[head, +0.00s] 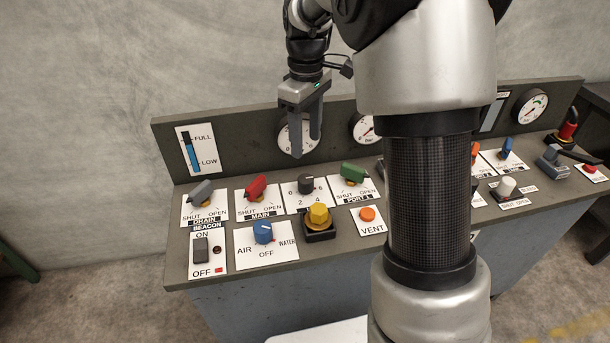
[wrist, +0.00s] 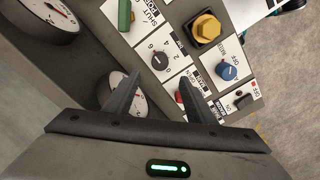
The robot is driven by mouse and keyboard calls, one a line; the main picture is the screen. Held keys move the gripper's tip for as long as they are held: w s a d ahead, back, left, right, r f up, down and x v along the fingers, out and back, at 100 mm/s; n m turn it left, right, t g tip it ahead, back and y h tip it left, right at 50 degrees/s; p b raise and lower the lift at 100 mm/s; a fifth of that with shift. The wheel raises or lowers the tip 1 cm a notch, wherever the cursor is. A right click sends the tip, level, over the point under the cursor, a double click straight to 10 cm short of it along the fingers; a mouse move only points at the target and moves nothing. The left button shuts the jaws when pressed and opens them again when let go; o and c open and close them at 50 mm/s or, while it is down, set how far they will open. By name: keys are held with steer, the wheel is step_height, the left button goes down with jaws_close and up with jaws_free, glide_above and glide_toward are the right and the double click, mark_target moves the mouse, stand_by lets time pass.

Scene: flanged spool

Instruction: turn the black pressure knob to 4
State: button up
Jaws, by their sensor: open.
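The black pressure knob (head: 306,183) sits on a white plate marked 0, 2, 4 and 6, in the upper row of the panel between a red and a green handle. The number its pointer faces is too small to tell. In the wrist view the knob (wrist: 160,61) shows just beyond the fingertips. My gripper (head: 307,147) is open and empty, in front of a round gauge and above and behind the knob, apart from it. In the wrist view my gripper (wrist: 161,80) has its two fingers spread on either side of the knob's line.
The red MAIN handle (head: 256,187) and green PORT 1 handle (head: 353,173) stand close on either side. A yellow knob (head: 319,215) and blue selector (head: 263,232) are in front. Gauges line the backboard (head: 238,149). My arm hides the panel's middle.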

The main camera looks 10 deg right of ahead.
mark_target(306, 178)
step_height(306, 178, down, 12)
steer(key=shift+f+b, duration=0.1)
steer(key=shift+b, duration=0.75)
steer(key=c, duration=1)
